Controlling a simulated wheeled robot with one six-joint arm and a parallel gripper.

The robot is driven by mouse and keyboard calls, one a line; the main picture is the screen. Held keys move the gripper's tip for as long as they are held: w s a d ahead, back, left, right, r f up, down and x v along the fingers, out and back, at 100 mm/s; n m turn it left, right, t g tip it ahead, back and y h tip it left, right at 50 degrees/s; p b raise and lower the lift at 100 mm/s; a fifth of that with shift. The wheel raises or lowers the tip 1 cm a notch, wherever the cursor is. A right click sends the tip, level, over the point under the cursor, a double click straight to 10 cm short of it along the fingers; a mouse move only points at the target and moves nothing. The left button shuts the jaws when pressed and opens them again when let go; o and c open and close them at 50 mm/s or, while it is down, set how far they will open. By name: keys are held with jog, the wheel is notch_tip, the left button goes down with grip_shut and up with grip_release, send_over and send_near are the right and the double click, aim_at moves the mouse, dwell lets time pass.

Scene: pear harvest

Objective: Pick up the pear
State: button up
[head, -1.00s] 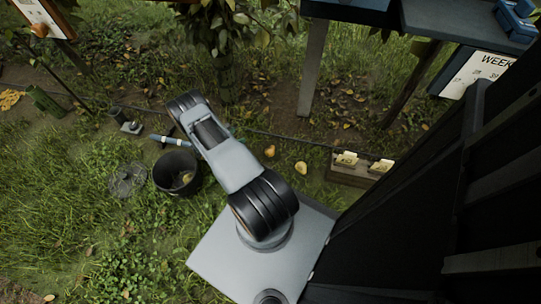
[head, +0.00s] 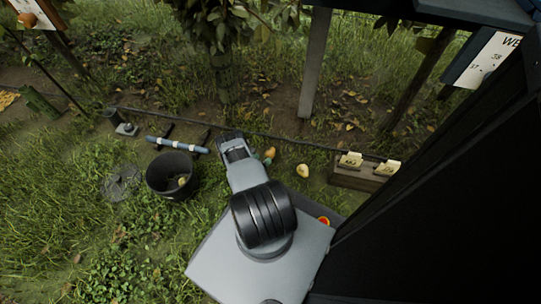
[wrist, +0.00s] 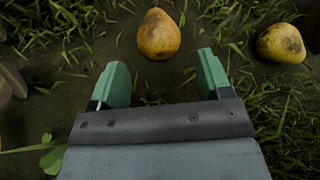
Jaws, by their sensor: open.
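A brown-yellow pear (wrist: 159,35) lies on the ground in the wrist view, just beyond the fingertips and roughly centred between them. In the head view this pear (head: 270,152) shows beside the end of my arm. A second yellow pear (wrist: 281,43) with dark patches lies to its right and also shows in the head view (head: 302,171). My gripper (wrist: 162,76) has two green fingers spread apart with nothing between them. In the head view my gripper (head: 263,158) is mostly hidden by the arm.
A dark bucket (head: 153,181) with a pear inside stands left of my arm. A blue-and-white tube (head: 177,145) lies behind it. A wooden crate (head: 355,181) with cards is at the right. A dark line runs along the ground. A tree (head: 226,70) and posts stand behind.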

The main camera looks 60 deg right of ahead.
aim_at(267, 156)
jog(key=b+x, duration=0.2)
jog(key=x, duration=0.3)
jog(key=shift+w+f+b, duration=0.1)
jog(key=shift+w+b, duration=0.05)
jog(key=shift+b, duration=0.2)
jog(key=shift+d+f, duration=0.1)
jog(key=shift+d, duration=0.4)
jog(key=c, duration=0.7)
